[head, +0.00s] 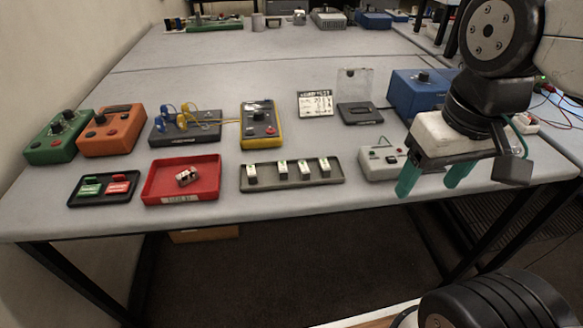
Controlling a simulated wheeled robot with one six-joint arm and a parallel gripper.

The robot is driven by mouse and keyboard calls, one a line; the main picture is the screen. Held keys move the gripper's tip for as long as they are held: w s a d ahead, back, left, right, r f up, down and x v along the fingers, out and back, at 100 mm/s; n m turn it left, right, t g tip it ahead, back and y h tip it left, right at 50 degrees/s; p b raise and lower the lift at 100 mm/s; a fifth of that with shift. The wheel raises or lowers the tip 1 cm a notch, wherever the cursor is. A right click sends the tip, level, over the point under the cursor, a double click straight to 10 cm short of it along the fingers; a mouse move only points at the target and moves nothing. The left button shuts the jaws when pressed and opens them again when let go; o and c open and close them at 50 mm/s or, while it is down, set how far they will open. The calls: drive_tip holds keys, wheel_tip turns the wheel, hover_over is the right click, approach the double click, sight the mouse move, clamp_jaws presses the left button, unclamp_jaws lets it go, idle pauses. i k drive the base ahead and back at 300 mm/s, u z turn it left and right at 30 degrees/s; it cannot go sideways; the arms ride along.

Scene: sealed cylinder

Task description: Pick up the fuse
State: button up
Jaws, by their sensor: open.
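A small silvery-white piece with dark marks, which looks like the fuse (187,176), lies in the red tray (155,193) near the table's front edge, left of centre. It is too small to make out in detail. My gripper (432,179) is at the right, with its two green fingers spread apart and nothing visible between them. It hangs near the table's front right edge, well to the right of the red tray.
Between tray and gripper, a dark rack (335,180) holds several small white blocks. A black tray (77,198) with green and red pieces lies left. A white device (380,163) stands close to my gripper. Meters and a blue box (417,88) stand behind.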

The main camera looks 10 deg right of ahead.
sight(282, 166)
drive_tip(key=z, duration=2.65)
drive_tip(key=k, duration=1.5)
drive_tip(key=u, duration=0.85)
